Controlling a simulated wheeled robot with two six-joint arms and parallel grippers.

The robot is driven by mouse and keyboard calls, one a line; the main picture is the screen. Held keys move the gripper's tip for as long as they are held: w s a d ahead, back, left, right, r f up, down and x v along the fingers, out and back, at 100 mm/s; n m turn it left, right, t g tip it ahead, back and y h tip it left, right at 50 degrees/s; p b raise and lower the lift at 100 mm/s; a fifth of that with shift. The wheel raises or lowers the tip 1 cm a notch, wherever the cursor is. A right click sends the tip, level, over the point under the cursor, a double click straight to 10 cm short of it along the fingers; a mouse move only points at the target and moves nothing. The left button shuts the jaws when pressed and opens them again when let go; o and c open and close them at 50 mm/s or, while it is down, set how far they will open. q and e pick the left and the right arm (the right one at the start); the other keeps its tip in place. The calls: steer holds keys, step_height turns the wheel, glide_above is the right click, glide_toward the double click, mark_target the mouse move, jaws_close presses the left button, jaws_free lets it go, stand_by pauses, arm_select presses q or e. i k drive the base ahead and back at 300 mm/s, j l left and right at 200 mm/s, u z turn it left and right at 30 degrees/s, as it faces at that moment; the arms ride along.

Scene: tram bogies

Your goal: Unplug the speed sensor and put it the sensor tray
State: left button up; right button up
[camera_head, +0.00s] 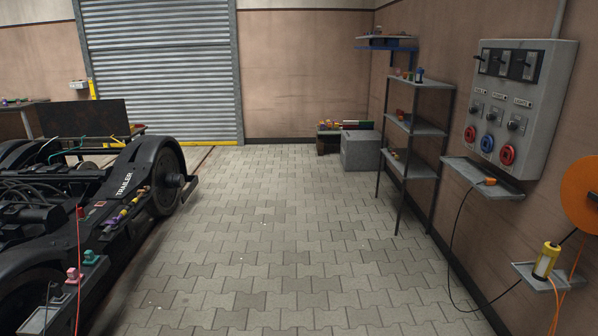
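A black tram bogie (110,205) marked "TRAILER" stands on the left, cut off by the left edge. A pink fitting (73,275) and a teal fitting (90,257) sit on its near side, with a red cable (79,240) rising beside the pink one. I cannot tell which part is the speed sensor. No tray is clearly marked as the sensor tray. A grey wall ledge (508,190) holds an orange plug (490,181) on a black cable. Neither of my grippers is in view.
The paved floor (270,240) is open between the bogie and the right wall. A metal shelf rack (415,127), an electrical cabinet (545,75) and a small ledge with a yellow cylinder (546,261) line the right. A grey box (361,152) stands behind.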

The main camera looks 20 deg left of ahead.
mark_target(88, 255)
steer(key=i+j+u, duration=0.15)
steer(key=i+u, duration=0.25)
steer(key=i, duration=0.25)
steer(key=i+u, duration=0.4)
steer(key=i, duration=0.2)
steer(key=i+l+u, duration=0.4)
steer(key=i, duration=0.25)
steer(key=i+j+u, duration=0.2)
steer(key=i+j, duration=0.15)
steer(key=i+j+u, duration=0.2)
steer(key=i, duration=0.4)
steer(key=i+j+u, duration=0.2)
steer(key=i, duration=0.3)
steer(key=i+j, duration=0.2)
steer(key=j, duration=0.2)
steer(key=i+j+u, duration=0.1)
steer(key=j, duration=0.3)
steer(key=i, duration=0.1)
